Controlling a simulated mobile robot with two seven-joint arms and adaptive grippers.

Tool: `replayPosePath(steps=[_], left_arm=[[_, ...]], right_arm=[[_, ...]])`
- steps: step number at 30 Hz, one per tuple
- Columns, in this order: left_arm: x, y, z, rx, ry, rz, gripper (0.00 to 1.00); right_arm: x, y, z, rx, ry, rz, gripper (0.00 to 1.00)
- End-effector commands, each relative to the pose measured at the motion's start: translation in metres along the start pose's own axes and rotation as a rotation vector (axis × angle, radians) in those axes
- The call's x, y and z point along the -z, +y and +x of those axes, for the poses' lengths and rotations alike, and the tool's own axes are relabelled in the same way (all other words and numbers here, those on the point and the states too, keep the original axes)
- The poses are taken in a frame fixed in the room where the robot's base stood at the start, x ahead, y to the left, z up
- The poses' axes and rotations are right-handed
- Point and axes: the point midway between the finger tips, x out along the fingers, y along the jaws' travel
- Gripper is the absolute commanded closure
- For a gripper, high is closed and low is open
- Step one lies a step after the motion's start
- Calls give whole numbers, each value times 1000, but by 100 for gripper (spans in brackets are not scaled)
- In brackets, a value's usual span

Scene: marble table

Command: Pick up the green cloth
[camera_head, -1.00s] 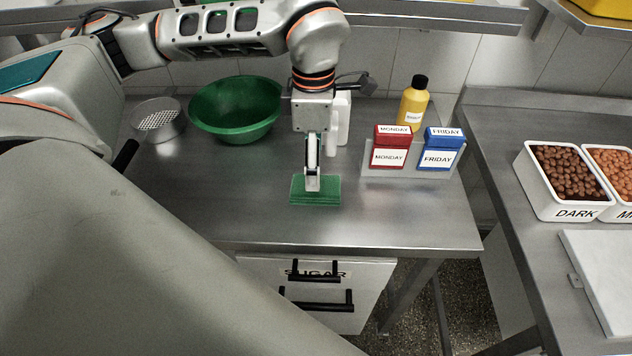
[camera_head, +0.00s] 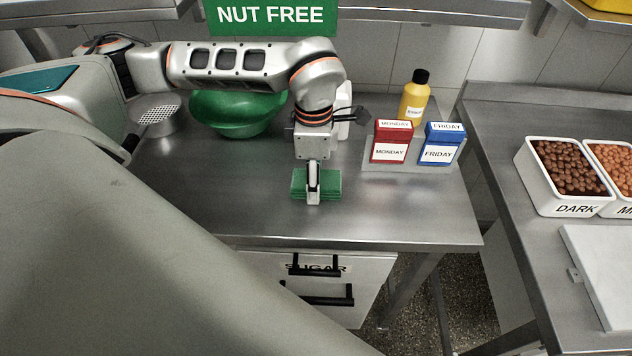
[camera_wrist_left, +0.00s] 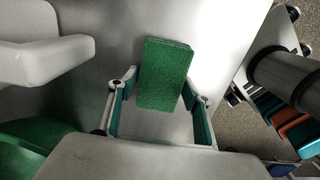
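The green cloth (camera_head: 329,183) is a folded rectangular pad lying flat on the metal table near its front edge. My left gripper (camera_head: 313,201) points down over it, hiding part of its middle in the head view. In the left wrist view the cloth (camera_wrist_left: 164,66) lies between the two spread fingers of the left gripper (camera_wrist_left: 160,86), one along each side. The fingers are wide apart and close to the cloth's edges; I cannot tell whether they touch it. My right gripper is out of view.
A green bowl (camera_head: 238,118) and a metal strainer (camera_head: 158,115) stand behind left. Red (camera_head: 391,143) and blue (camera_head: 441,145) boxes sit in a holder at right, with a yellow bottle (camera_head: 414,100) behind. The table (camera_head: 400,215) is clear around the cloth.

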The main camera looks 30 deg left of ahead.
Motion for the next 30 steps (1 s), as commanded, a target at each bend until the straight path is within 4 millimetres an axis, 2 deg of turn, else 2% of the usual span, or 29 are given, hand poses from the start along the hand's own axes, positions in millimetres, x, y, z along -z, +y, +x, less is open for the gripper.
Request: replayPosePath(steps=[1,2,13,19,23,30], left_arm=[[0,0,0,0,0,0,68],[0,0,0,0,0,0,76],[0,0,-2,0,0,0,76],[0,1,-16,-2,-1,-1,76],[-1,1,-38,-4,-3,0,76],[-1,2,-106,-7,-5,0,76]], right_arm=[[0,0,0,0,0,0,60],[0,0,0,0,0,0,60],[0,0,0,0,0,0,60],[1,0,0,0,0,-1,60],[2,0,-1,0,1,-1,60],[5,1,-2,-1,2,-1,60]])
